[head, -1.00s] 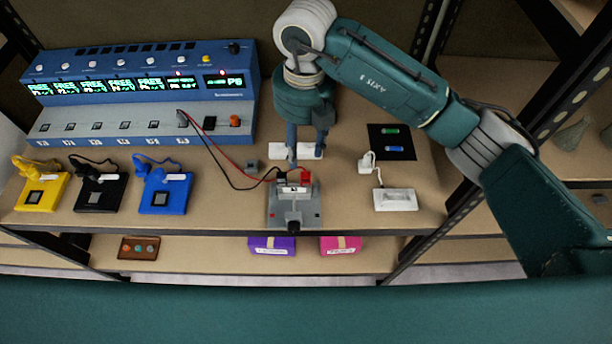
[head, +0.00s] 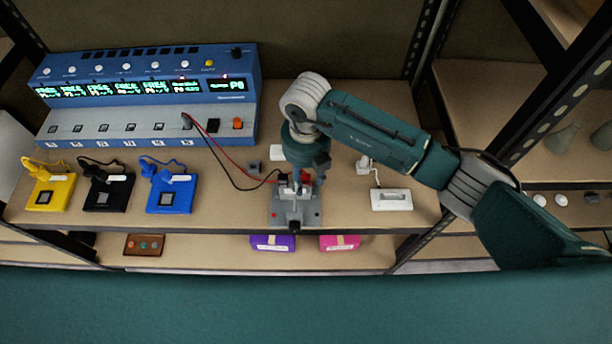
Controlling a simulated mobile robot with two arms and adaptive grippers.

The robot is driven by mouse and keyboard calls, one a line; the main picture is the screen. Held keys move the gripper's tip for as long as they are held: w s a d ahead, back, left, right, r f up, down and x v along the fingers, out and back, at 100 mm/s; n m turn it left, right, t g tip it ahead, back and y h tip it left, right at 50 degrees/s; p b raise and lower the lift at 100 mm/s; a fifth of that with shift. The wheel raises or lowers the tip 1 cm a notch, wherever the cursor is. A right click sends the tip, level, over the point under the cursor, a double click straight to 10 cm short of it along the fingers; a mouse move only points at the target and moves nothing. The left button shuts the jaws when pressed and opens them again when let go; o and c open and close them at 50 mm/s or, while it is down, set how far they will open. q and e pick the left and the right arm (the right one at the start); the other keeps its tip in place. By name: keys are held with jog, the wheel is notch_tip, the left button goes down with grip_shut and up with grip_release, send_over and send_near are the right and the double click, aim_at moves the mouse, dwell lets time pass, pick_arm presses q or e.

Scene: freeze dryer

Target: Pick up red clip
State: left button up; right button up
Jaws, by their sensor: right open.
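The red clip (head: 307,177) sits at the end of the red wire, on top of a small grey device (head: 285,212) near the shelf's front edge. A black wire runs to the same device. My right gripper (head: 308,172) points down over the device with its fingers open at the red clip. The gripper hides part of the clip, so I cannot tell whether the fingers touch it. My left gripper is out of view.
A blue console (head: 148,95) with lit displays stands at the back left. Yellow (head: 50,192), black (head: 106,192) and blue (head: 169,194) modules lie in front of it. A white module (head: 391,199) lies to the right. Clear shelf surface separates them from the device.

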aim_at(306, 176)
jog(key=c, duration=1)
jog(key=shift+a+r, duration=0.1)
jog(key=shift+r, duration=0.5)
notch_tip(306, 176, up, 19)
jog(key=b, duration=0.4)
jog(key=shift+f, duration=0.1)
